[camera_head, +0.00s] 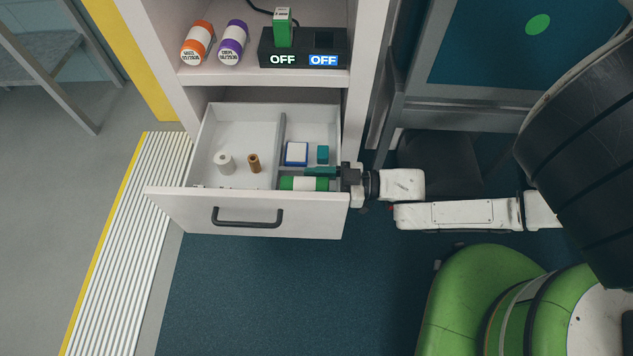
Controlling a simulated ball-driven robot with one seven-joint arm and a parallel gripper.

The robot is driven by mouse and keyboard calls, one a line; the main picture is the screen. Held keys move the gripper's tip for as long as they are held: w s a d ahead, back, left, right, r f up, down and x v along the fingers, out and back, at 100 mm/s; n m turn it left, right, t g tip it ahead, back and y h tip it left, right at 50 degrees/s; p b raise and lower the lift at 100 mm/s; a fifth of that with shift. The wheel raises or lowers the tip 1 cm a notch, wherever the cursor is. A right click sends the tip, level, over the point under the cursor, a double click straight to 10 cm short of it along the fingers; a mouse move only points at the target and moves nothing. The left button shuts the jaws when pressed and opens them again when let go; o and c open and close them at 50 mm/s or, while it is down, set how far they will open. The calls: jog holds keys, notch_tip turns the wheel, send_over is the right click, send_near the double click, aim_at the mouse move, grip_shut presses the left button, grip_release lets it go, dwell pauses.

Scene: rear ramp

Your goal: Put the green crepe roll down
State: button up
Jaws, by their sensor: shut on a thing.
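The green crepe roll (304,184) is a cylinder with green ends and a white middle band. It lies sideways in the right compartment of the open drawer (232,213), close to the front panel. My gripper (325,178) reaches in from the right, over the drawer's right side, and is shut on the roll's right end. Whether the roll touches the drawer floor cannot be told; its underside is hidden.
A blue-and-white box (296,153) and a teal block (323,154) lie behind the roll. A divider (281,140) separates them from a white roll (225,163) and a brown cylinder (253,163). Orange (197,43) and purple (233,42) bottles lie on the shelf above.

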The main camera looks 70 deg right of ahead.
jog(key=o, duration=1.1)
jog(key=shift+s+a+f, duration=0.1)
jog(key=shift+a+f, duration=0.05)
jog(key=shift+f, duration=0.5)
jog(key=shift+c, duration=0.2)
jog(key=shift+r, duration=0.45)
jog(key=r+p+v, duration=0.1)
jog(key=p+v, duration=0.2)
jog(key=v, duration=0.9)
jog(key=shift+p, duration=0.35)
